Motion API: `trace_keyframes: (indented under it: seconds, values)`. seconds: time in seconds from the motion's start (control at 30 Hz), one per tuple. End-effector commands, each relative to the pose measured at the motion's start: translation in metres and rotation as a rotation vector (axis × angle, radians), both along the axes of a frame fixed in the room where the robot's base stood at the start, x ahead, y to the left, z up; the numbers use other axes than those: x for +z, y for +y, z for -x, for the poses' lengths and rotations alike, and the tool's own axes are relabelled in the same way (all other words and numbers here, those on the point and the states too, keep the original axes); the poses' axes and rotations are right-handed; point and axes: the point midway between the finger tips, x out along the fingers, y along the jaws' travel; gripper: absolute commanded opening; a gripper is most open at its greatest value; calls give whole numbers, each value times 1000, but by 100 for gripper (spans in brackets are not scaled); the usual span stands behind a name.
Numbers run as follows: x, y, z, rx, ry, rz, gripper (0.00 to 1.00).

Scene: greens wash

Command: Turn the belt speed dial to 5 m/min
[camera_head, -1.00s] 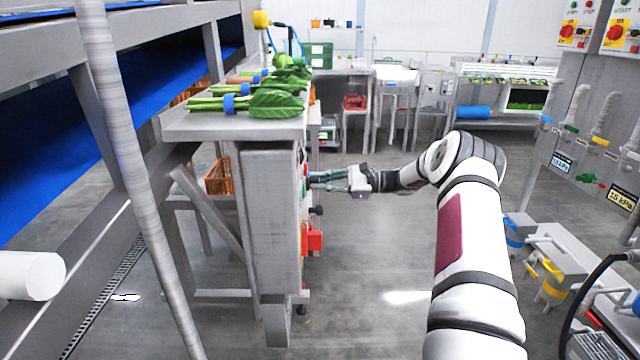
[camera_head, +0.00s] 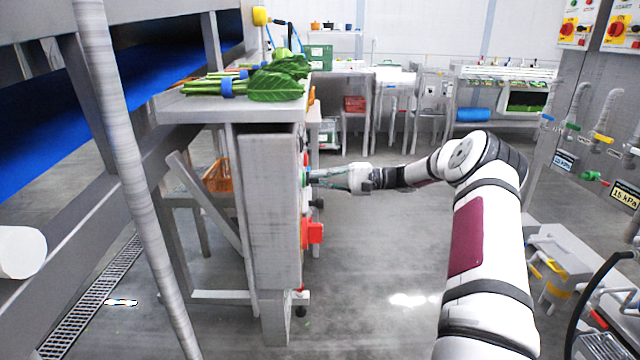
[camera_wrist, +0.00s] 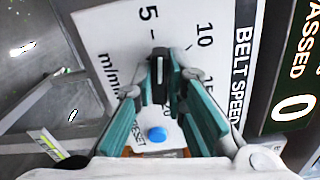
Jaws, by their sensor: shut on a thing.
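The belt speed dial (camera_wrist: 160,78) is a dark knob with a pale pointer line on a white panel (camera_wrist: 105,28), in the wrist view. The scale reads 5 above the knob and 10 to the upper right, with "m/min" at left. The pointer line is near upright in the picture, roughly toward the tick by the 5; exact alignment is hard to tell. My gripper (camera_wrist: 163,88) is shut on the dial, one teal finger on each side. In the head view my gripper (camera_head: 318,178) reaches the right face of the grey control box (camera_head: 270,210), where the dial is hidden.
A blue reset button (camera_wrist: 157,135) lies just below the dial, between my fingers. A passed counter (camera_wrist: 293,105) showing 0 is at right. A red switch (camera_head: 313,232) sticks out below my gripper. Bunched greens (camera_head: 275,85) lie above the box.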

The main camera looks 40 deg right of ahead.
Motion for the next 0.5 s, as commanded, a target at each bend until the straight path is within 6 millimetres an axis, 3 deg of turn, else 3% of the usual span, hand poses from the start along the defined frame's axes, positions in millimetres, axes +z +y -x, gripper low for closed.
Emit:
trace_keyframes:
  seconds: [0.5]
  values:
    - [-3,-1,0,-2,-162,114,0]
